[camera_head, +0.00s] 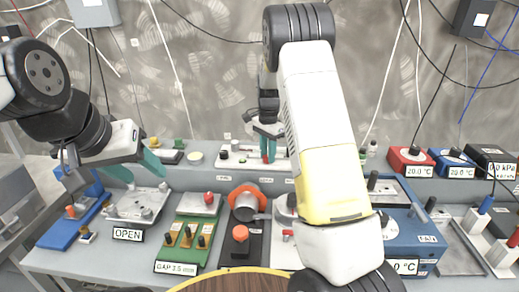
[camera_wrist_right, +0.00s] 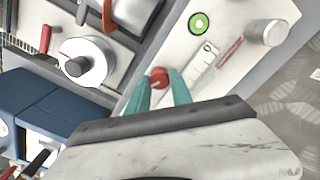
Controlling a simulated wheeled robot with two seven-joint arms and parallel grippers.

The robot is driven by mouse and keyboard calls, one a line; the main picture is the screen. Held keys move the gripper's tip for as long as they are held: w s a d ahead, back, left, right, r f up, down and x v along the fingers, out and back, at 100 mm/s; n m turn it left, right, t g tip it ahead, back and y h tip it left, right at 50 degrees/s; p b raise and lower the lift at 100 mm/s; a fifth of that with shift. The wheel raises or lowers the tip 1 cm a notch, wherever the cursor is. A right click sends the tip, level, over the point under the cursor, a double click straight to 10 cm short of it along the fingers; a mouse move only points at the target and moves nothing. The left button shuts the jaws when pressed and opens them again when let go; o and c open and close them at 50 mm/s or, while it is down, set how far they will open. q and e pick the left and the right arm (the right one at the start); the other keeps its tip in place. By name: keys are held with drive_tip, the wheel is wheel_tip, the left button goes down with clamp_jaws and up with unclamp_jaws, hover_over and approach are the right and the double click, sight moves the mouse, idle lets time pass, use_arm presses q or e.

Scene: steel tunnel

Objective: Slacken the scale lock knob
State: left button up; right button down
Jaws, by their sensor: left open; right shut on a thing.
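A red knob (camera_wrist_right: 158,78) sits on a pale panel beside a slotted scale strip (camera_wrist_right: 200,68) in the right wrist view. My right gripper (camera_wrist_right: 160,90) is shut on this knob, with a teal finger on each side of it. In the head view the right gripper (camera_head: 268,148) is at the white panel (camera_head: 235,160) at the back of the bench, partly hidden by my arm. My left gripper (camera_head: 135,167) is open and empty, above the board with the OPEN label (camera_head: 127,235).
In the right wrist view a green ring (camera_wrist_right: 199,23), a silver cylinder (camera_wrist_right: 265,32) and a white dial (camera_wrist_right: 85,62) are near the knob. A green board (camera_head: 190,240), an orange-ringed cylinder (camera_head: 244,200) and a blue box (camera_head: 415,240) crowd the bench. Cables hang behind.

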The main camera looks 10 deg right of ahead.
drive_tip(key=shift+n, duration=0.4)
drive_tip(key=n, duration=0.4)
drive_tip(key=shift+n, duration=0.3)
drive_tip(key=n, duration=0.4)
drive_tip(key=shift+n, duration=0.3)
drive_tip(key=n, duration=0.5)
drive_tip(key=shift+a, duration=0.15)
drive_tip(key=n, duration=0.5)
drive_tip(key=shift+n, duration=0.3)
drive_tip(key=c, duration=1.1)
unclamp_jaws()
drive_tip(key=shift+c, duration=0.2)
